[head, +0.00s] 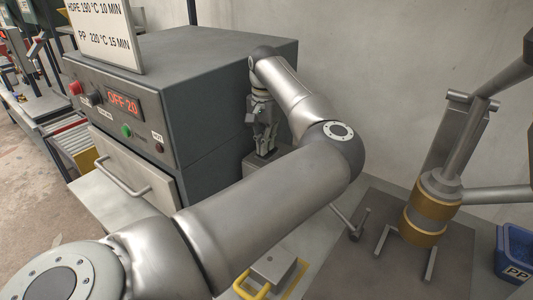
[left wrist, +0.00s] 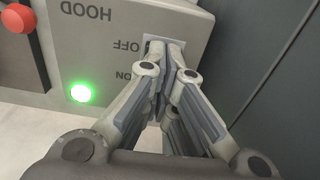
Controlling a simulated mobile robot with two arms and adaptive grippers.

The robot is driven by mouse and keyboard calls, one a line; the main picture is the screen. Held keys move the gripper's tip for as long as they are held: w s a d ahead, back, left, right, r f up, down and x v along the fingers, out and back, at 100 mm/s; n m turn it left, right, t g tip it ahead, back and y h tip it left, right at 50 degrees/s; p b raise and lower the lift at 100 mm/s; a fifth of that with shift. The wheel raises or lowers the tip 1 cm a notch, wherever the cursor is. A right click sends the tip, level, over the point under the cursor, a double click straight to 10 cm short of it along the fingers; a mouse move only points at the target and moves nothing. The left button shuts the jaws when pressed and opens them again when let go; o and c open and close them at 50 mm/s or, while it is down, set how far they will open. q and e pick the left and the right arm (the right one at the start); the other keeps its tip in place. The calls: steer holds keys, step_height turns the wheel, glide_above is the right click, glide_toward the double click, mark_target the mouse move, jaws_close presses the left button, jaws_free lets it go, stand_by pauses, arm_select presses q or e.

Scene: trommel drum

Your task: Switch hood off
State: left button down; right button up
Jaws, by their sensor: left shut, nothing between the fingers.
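The hood switch box (left wrist: 95,45) is a grey box labelled HOOD, with OFF and ON marks that appear upside down in the left wrist view. A green lamp (left wrist: 81,93) on it is lit. My left gripper (left wrist: 165,46) is shut and empty, its fingertips over the light switch plate (left wrist: 152,44) beside OFF. The fingers hide the switch lever, so its position and any contact cannot be told. My right gripper is not in view.
The grey oven (head: 190,90) showing OFF 20 stands left of the gripper, with a sign on top. A wall is close behind. A press-like stand with a brass cylinder (head: 425,215) and a blue PP bin (head: 515,255) are at right. A red knob (left wrist: 17,18) is near the switch box.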

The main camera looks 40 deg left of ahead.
arm_select(q)
steer(key=shift+f, duration=0.3)
steer(key=shift+d, duration=0.1)
steer(key=shift+r+p, duration=0.4)
steer(key=shift+r, duration=0.5)
steer(key=shift+r+p, duration=1.55)
steer(key=shift+r, duration=1.15)
steer(key=shift+f, duration=0.1)
